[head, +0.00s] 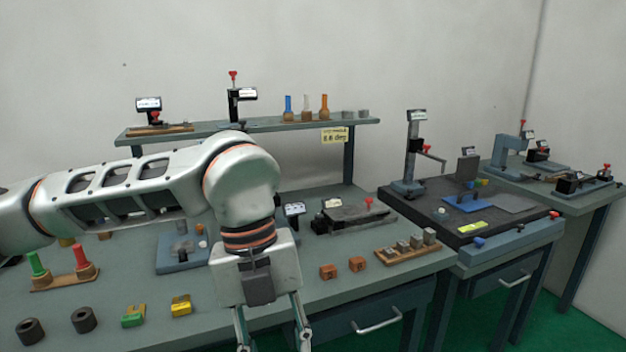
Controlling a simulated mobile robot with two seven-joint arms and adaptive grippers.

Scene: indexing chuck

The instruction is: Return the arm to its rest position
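My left arm comes in from the left and bends down at a large white joint. My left gripper (272,338) points down over the front part of the workbench (340,298). Its two fingers stand wide apart, and no held thing shows between them. The fingertips are at or past the bottom edge of the head view. The arm hides part of the bench and the fixtures behind it. My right gripper is not in view.
Left of the gripper lie a yellow block (181,305), a green block (133,316) and dark rings (84,319). Right of it are copper cubes (328,272) and a wooden tray (384,257) of metal blocks. A raised shelf (270,125) stands behind; a dark-topped table (510,232) stands right.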

